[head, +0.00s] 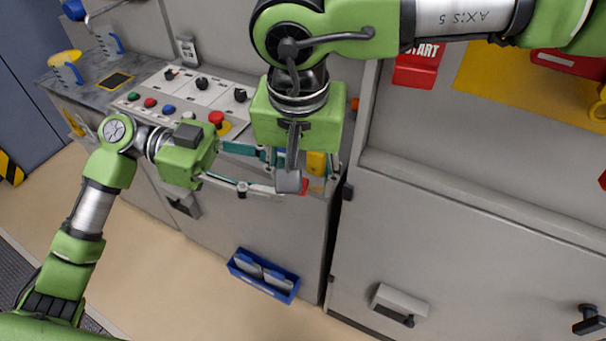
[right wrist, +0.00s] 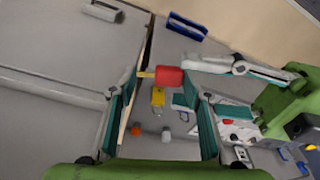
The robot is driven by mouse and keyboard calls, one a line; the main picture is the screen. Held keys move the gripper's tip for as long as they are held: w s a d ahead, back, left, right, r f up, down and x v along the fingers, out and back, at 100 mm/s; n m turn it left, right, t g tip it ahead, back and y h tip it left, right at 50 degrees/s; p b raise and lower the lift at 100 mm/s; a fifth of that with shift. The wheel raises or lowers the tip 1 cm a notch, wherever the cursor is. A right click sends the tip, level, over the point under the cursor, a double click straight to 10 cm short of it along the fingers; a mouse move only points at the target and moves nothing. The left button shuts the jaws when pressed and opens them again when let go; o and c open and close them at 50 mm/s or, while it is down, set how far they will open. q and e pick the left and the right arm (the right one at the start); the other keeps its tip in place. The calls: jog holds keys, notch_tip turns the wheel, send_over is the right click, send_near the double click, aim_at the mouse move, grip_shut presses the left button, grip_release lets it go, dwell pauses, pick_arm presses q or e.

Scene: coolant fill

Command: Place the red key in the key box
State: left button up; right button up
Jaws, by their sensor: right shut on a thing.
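The red key (right wrist: 169,77) shows between the fingertips of my right gripper (right wrist: 163,80) in the right wrist view, its brass-coloured end pointing left. My right gripper is shut on it. In the head view my right gripper (head: 290,183) points down over the right end of the control bench, and a bit of the key's red (head: 316,185) shows beside its fingers. My left gripper (head: 270,174) reaches in from the left with its fingers apart, close to the key. In the right wrist view one left finger (right wrist: 235,66) ends beside the key. I cannot tell which container is the key box.
A control panel (head: 190,95) with knobs and buttons lies behind my left gripper. A small yellow object (head: 317,163) is near my right gripper. A blue holder (head: 263,275) hangs on the cabinet front. A grey cabinet (head: 440,235) stands right. Open floor is at lower left.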

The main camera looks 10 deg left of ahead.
pick_arm(q)
jog(key=a+r, duration=0.1)
jog(key=a, duration=0.7)
jog(key=w+a+f+n+t+y, duration=0.25)
jog(key=w+f+n, duration=0.35)
jog(key=f, duration=0.5)
jog(key=w+a+f+n+t+y, duration=0.1)
jog(key=w+f+n+t, duration=0.35)
jog(key=f, duration=0.65)
jog(key=s+a+f+n+y, duration=0.1)
jog(key=a+f+n+y, duration=0.15)
jog(key=f, duration=0.85)
jog(key=s+a+f+n+y, duration=0.2)
jog(key=f+n+y, duration=0.15)
jog(key=f, duration=0.85)
jog(key=s+a+f+n+g+y, duration=0.25)
jog(key=s+f+y, duration=0.25)
jog(key=s+f, duration=1.4)
jog(key=s+d+f, duration=0.1)
jog(key=s+f, duration=0.2)
jog(key=s, duration=0.4)
jog(key=s+d+f+m+g+y, duration=0.1)
jog(key=s+d+f, duration=0.1)
jog(key=s, duration=0.5)
jog(key=s+d+f+m+g, duration=0.1)
jog(key=s+f, duration=0.3)
jog(key=s, duration=0.4)
jog(key=shift+d+f+y, duration=0.25)
jog(key=shift+f+y, duration=0.1)
